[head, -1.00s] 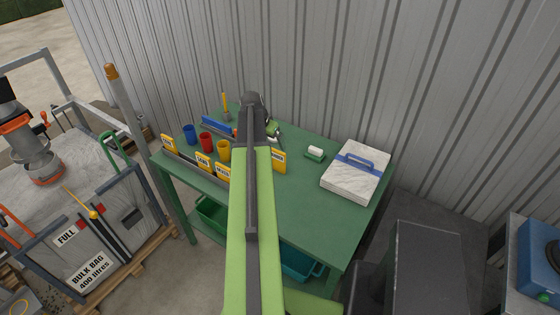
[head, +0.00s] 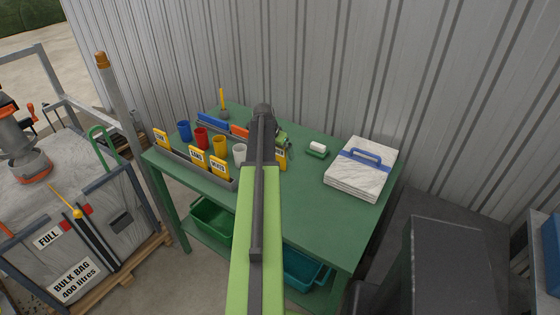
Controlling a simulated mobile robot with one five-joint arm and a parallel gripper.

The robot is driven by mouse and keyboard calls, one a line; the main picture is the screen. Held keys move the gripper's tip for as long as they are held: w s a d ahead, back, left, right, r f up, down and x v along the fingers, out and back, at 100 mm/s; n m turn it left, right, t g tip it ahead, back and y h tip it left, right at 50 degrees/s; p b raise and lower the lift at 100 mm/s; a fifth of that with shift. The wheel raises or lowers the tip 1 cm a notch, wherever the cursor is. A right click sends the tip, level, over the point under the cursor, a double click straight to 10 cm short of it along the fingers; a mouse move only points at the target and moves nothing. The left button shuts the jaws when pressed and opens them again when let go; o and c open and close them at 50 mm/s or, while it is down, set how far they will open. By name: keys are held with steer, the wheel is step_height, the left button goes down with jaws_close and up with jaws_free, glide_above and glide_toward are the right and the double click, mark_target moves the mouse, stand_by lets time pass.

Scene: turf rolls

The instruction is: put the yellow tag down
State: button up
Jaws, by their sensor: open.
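A yellow tag (head: 282,159) shows upright just right of my green arm, over the green table (head: 310,205). The arm hides its left part, and I cannot tell whether its lower edge touches the table. My gripper (head: 287,147) is at the far end of the arm, mostly hidden behind it. The part that shows is green and dark, close above the tag. The jaws are open, but whether they still touch the tag is hidden. Several other yellow tags, one reading SAND (head: 197,158), stand along a grey rack (head: 180,158) at the table's left front edge.
Blue (head: 184,131), red (head: 201,138), yellow (head: 219,146) and white (head: 240,153) cups stand behind the rack. A small green-and-white block (head: 317,150) and a white stack with a blue handle (head: 361,170) lie right. The corrugated wall (head: 390,70) is behind. The front right tabletop is clear.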

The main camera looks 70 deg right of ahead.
steer(key=c, duration=1.6)
